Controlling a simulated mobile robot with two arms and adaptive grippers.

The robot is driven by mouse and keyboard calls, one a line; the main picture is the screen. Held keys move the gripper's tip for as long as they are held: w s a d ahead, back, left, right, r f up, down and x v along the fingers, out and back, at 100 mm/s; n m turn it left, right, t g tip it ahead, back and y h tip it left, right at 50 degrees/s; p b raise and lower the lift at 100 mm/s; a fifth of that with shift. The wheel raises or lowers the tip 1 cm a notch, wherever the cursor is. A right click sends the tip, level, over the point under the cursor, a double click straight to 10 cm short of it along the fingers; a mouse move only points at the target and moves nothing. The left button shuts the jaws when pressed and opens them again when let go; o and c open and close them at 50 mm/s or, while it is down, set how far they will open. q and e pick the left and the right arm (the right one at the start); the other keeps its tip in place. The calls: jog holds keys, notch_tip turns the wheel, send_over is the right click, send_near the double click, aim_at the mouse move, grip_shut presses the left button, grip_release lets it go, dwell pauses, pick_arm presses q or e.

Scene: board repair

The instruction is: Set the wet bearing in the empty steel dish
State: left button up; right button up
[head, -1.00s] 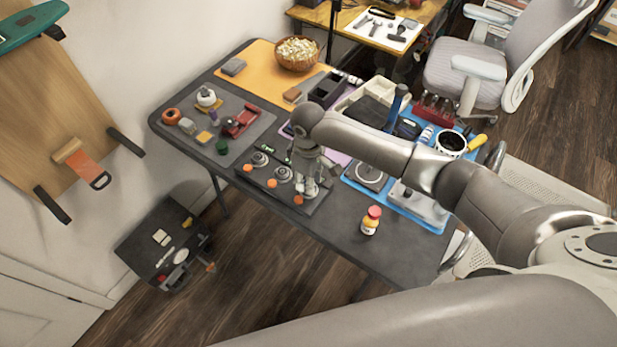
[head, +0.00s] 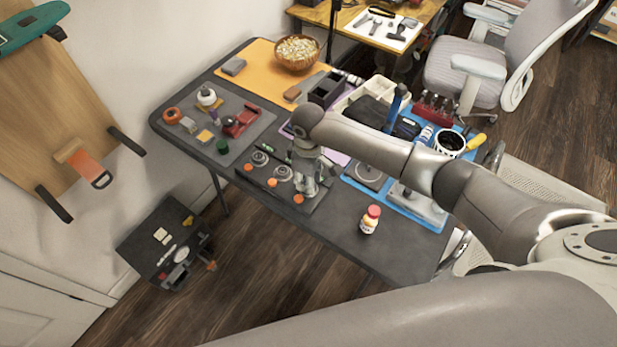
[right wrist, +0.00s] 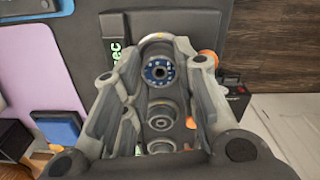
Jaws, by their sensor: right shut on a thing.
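My right gripper (right wrist: 160,72) is shut on a ring-shaped bearing (right wrist: 159,70) with a blue face. In the head view the right gripper (head: 308,190) is over the right end of a dark mat (head: 246,182), and the bearing is hidden there. A steel dish (right wrist: 157,37) shows as a bright rim just behind the bearing; I cannot tell whether they touch. Two other steel dishes sit in a row on the mat, one in the middle (head: 283,173) and one at the left (head: 260,158), with round parts in them. My left gripper is not in view.
Orange discs (head: 272,183) lie along the mat's front edge. A blue tray (head: 410,206) lies right of the mat. A grey mat with parts (head: 190,103) is at the left.

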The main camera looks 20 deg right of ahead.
jog(key=shift+f, duration=0.45)
dwell(0.3)
jog(key=shift+f+p, duration=0.15)
jog(key=shift+p, duration=0.45)
dwell(0.7)
jog(key=shift+s+f, duration=0.15)
jog(key=shift+f, duration=0.2)
dwell(1.0)
